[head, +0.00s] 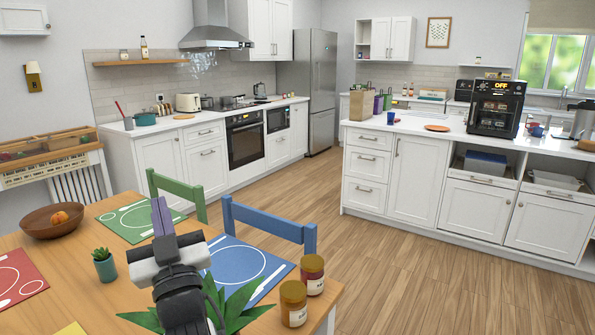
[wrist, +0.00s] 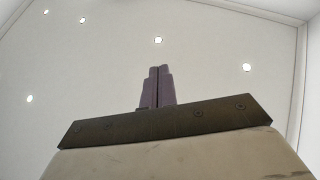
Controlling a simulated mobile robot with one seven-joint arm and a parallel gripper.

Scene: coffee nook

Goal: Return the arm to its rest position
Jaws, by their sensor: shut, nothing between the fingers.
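My gripper (head: 162,215) stands upright at the bottom of the head view, in front of the wooden dining table. Its purple fingers point up and are closed together with nothing between them. The wrist view shows the same shut fingers (wrist: 157,87) against the white ceiling with several round lights. My forearm's lower part runs out of the bottom of the head view. It hides part of the table and a green plant.
The wooden table (head: 75,255) bears a bowl (head: 52,222), placemats, a small potted plant (head: 105,266) and two jars (head: 293,303) right of my gripper. A green chair (head: 178,189) and a blue chair (head: 268,226) stand behind it. Wooden floor (head: 400,270) is open to the right.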

